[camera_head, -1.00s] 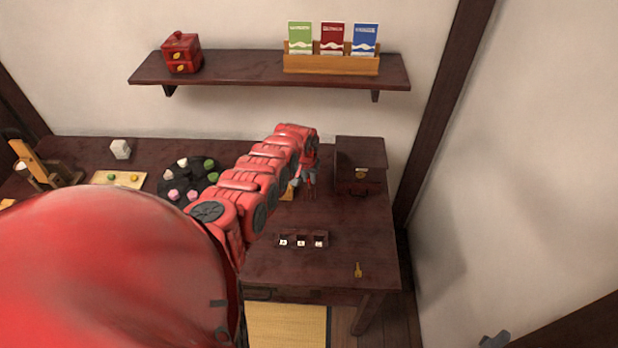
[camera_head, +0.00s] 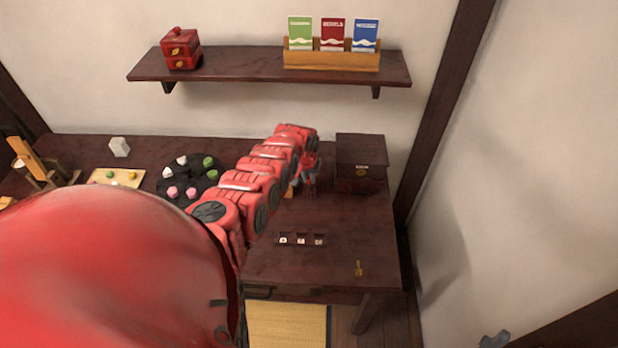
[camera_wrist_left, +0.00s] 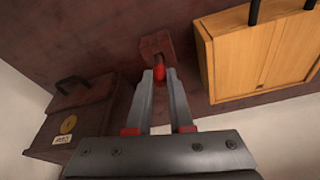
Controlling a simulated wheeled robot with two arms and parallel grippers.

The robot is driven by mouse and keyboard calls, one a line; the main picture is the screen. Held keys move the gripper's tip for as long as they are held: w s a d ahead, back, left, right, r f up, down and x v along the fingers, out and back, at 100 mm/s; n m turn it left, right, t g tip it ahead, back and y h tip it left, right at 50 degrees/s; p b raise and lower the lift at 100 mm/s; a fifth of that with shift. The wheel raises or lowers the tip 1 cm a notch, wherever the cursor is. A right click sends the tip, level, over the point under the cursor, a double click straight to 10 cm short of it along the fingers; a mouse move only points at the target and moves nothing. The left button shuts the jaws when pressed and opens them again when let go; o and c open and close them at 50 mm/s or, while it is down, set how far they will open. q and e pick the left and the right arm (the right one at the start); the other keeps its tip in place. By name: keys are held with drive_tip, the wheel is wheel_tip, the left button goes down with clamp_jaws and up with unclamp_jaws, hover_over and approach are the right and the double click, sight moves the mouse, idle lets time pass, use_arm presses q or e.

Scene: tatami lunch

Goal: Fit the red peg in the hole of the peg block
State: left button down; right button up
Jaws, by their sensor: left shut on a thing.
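In the left wrist view my left gripper (camera_wrist_left: 159,77) is shut on the red peg (camera_wrist_left: 159,73), which shows between the fingertips. The peg block (camera_wrist_left: 155,44), a dark reddish block, lies right beyond the fingertips. The peg's far end is at or very near the block; I cannot tell whether it is in the hole. In the head view my left gripper (camera_head: 309,185) is low over the table, just left of the dark chest. Peg and block cannot be made out there. My right gripper is not clearly in view.
The dark chest (camera_head: 360,165) stands close on one side of the gripper, and a light wooden box (camera_wrist_left: 255,55) on the other. The front right tabletop is otherwise clear.

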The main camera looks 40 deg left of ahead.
use_arm(q)
drive_tip(key=shift+f+b, duration=1.2)
drive_tip(key=shift+f, duration=0.3)
drive_tip(key=c, duration=0.7)
unclamp_jaws()
drive_tip(key=shift+c, duration=0.2)
drive_tip(key=shift+r, duration=0.1)
drive_tip(key=shift+r+p, duration=0.3)
drive_tip(key=shift+p, duration=0.05)
drive_tip(key=p+v, duration=0.2)
drive_tip(key=v, duration=0.4)
drive_tip(key=shift+s+a+f+p, duration=0.1)
drive_tip(key=shift+p, duration=0.3)
drive_tip(key=p+v, duration=0.2)
drive_tip(key=v, duration=0.8)
drive_tip(key=shift+r+p, duration=0.3)
drive_tip(key=shift+r, duration=0.1)
